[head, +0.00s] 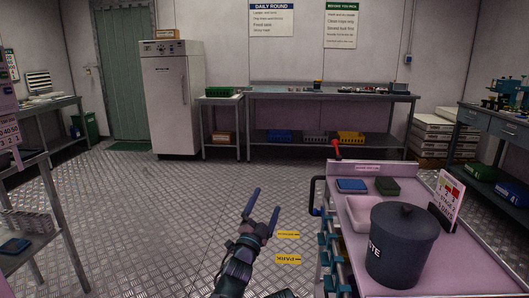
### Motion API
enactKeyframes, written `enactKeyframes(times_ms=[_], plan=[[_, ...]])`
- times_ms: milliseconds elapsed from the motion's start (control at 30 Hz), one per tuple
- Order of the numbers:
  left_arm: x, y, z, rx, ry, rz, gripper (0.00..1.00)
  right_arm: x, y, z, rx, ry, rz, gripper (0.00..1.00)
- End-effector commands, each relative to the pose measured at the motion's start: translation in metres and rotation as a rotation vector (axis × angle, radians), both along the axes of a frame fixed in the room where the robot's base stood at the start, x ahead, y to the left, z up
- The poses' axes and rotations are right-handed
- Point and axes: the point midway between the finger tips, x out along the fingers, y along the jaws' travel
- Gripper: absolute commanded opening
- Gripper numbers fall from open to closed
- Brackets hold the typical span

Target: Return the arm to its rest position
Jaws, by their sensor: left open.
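My left gripper (262,215) shows in the lower middle of the head view, its two fingers apart and pointing up and away. It is open with nothing between its fingers. It is over the metal floor, left of the pink-topped cart (473,270), and looks apart from it. My right gripper is not in view.
The cart carries a dark lidded bin (402,245), a blue box (352,185) and a green one (387,186). A shelf rack (45,190) stands at the left. A white fridge (171,100) and a long bench (330,96) line the back.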

Motion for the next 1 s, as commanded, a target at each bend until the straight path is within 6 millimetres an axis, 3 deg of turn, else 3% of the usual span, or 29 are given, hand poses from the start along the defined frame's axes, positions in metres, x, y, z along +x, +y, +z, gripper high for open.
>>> enactKeyframes(times_ms=[267, 600, 1000], plan=[[0.016, -0.005, -0.006, -0.097, 0.126, -0.010, 0.99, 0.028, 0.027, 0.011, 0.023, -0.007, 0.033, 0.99], [-0.016, 0.011, -0.011, -0.153, 0.203, 0.000, 0.99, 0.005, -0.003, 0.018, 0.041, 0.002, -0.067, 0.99], [-0.026, 0.016, -0.014, -0.178, 0.234, 0.004, 0.99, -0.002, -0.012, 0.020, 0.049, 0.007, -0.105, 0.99]])
